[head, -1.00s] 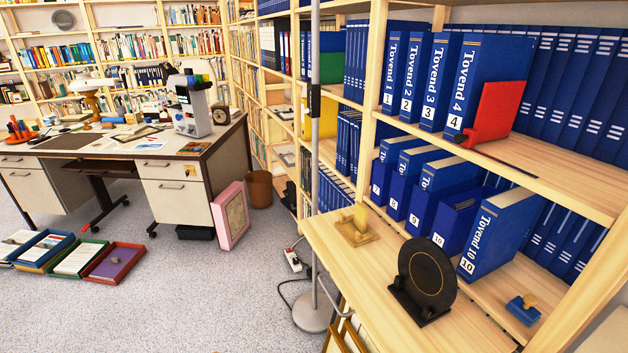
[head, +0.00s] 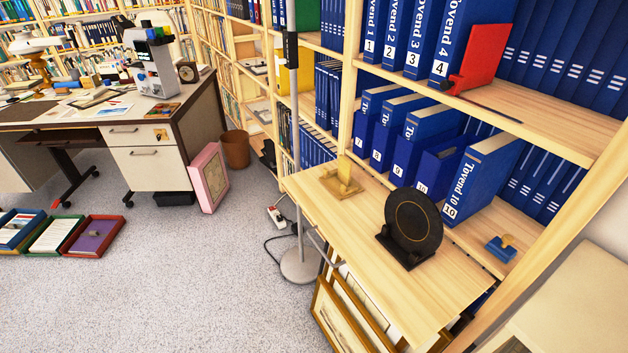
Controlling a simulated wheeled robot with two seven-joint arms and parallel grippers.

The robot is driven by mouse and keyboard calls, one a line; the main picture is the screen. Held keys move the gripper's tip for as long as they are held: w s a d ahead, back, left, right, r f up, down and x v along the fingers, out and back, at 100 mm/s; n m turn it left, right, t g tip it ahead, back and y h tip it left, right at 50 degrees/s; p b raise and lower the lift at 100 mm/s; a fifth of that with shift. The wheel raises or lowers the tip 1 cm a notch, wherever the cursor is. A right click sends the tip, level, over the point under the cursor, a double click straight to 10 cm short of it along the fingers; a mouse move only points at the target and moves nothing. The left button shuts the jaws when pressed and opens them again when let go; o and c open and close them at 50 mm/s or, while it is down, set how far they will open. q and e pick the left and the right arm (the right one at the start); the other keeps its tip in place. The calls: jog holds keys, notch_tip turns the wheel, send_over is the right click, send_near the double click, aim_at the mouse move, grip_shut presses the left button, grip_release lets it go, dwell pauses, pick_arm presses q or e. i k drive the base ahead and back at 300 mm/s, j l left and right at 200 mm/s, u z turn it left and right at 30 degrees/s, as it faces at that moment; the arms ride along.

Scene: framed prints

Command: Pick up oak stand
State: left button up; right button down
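A light wood stand (head: 342,184), which looks like the oak stand, sits on the pull-out wooden board of the bookcase, near its far left end. It has a flat base and a small upright part, and it appears empty. Neither of my grippers shows in the head view, so nothing of mine is seen near the stand.
A black stand with a round black plate (head: 413,222) stands on the same board (head: 375,265), right of the wood stand. A small blue stand (head: 500,247) and blue binders (head: 430,140) are behind. Gold frames (head: 340,318) lean below. A pole (head: 297,150) rises at left.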

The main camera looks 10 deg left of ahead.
aim_at(340, 182)
jog(key=i+j+z, duration=0.4)
jog(key=j+z, duration=0.15)
jog(key=i+j+z, duration=0.15)
jog(key=j+z, duration=0.15)
jog(key=j, duration=0.2)
jog(key=i+j+z, duration=0.1)
jog(key=j+z, duration=0.45)
jog(key=j, duration=0.3)
jog(key=i+j+z, duration=0.1)
jog(key=j+z, duration=0.2)
jog(key=j, duration=0.15)
